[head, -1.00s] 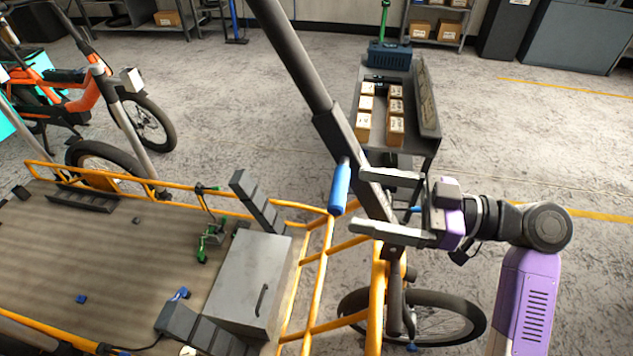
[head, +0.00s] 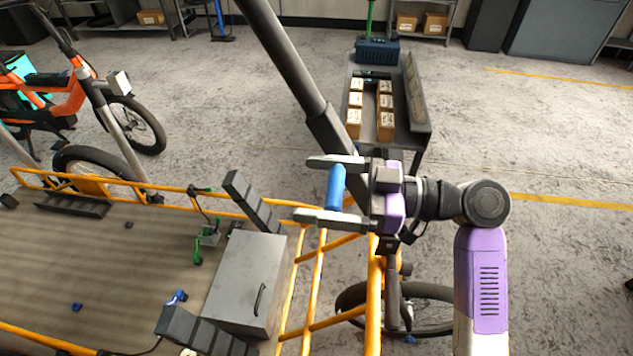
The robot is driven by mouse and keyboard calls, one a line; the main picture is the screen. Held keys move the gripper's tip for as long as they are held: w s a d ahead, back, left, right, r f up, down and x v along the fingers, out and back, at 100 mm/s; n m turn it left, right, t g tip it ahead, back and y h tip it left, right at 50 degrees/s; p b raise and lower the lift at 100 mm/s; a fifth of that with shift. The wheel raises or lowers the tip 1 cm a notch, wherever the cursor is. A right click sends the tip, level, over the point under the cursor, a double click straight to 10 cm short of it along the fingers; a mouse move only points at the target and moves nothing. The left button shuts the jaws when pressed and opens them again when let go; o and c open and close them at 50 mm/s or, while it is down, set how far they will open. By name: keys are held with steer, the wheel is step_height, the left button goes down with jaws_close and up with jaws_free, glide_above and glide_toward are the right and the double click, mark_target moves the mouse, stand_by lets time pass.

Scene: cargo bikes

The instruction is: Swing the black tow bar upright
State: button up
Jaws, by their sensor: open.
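The black tow bar (head: 285,60) is a long dark pole. It slants from the top edge down to the right, toward the orange frame of the cargo bike, and its lower part is hidden behind my gripper. A blue cylindrical grip (head: 336,187) shows beside the bar's thicker lower section. My gripper (head: 302,188) is open, with its fingers pointing left. In the picture, one finger lies above and one below the blue grip, with the fingertips past it. I cannot tell whether the fingers touch the grip or the bar.
The cargo deck (head: 100,260) with orange rails is at the lower left. A grey box (head: 240,285) stands by its right end. A cart (head: 418,140) with small cartons is behind my gripper. An orange bike (head: 75,95) stands at the left. Floor at the right is clear.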

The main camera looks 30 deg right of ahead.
steer(key=shift+w+a, duration=0.1)
steer(key=shift+a, duration=0.05)
steer(key=c, duration=1.8)
steer(key=s+d+r+t+y+b, duration=0.3)
steer(key=s+d+b, duration=0.4)
steer(key=d+b, duration=0.3)
steer(key=shift+s+d+r+y+b, duration=0.4)
steer(key=shift+r+y+b, duration=0.3)
steer(key=shift+r+b, duration=0.15)
steer(key=o, duration=1.8)
steer(key=shift+f, duration=0.15)
